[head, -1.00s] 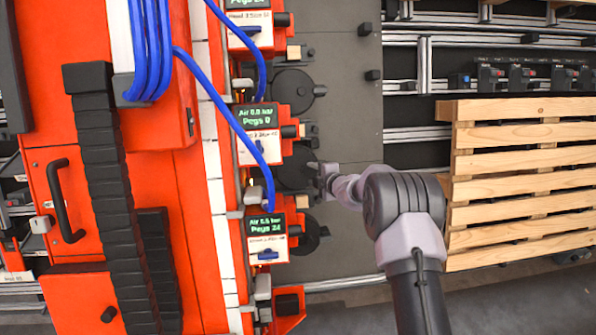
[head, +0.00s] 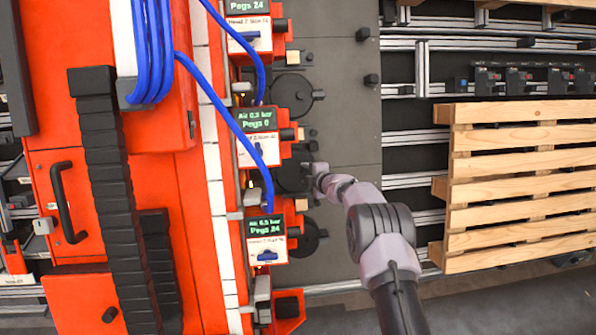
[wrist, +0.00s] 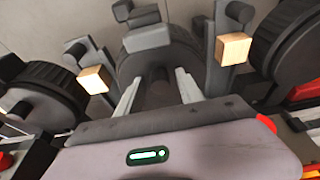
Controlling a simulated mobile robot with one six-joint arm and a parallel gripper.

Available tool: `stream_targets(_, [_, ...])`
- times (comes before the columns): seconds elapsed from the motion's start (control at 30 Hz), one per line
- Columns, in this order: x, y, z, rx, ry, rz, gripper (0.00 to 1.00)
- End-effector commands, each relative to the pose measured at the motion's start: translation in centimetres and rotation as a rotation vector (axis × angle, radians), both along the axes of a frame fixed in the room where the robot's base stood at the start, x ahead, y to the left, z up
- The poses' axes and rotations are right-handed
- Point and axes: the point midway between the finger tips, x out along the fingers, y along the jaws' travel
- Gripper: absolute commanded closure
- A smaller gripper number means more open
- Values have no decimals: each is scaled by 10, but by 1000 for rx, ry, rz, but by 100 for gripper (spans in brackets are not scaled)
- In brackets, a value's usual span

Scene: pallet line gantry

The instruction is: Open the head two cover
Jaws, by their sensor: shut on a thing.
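Several orange heads with green-lettered displays stand in a column. The middle one (head: 257,122) reads Pegs 0; the small label under its display is too blurred to read surely. A dark round cover (head: 288,178) sits beside its lower right side, partly hidden by my gripper (head: 313,177). In the wrist view, my gripper (wrist: 158,80) has its two pale fingers on either side of a dark part of the round cover (wrist: 160,62). It is shut on that part; the exact grip point is hard to see. The cover appears to lie down.
Neighbouring heads (head: 265,238) sit close above and below, with dark round parts (head: 292,94) beside them. Blue hoses (head: 222,112) hang across the heads. A wooden pallet (head: 520,180) stands at the right. Two tan-faced blocks flank the fingers in the wrist view.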

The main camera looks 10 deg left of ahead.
Motion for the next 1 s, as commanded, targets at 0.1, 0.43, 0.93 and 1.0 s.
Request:
stream_targets(0.1, [2,4,7,8,-11,4,85])
stream_targets(0.43, [-10,8,15,12,-11,7,100])
stream_targets(0.93, [-20,9,18,8,-13,6,100])
stream_targets(1.0, [-23,10,19,9,-11,6,100])
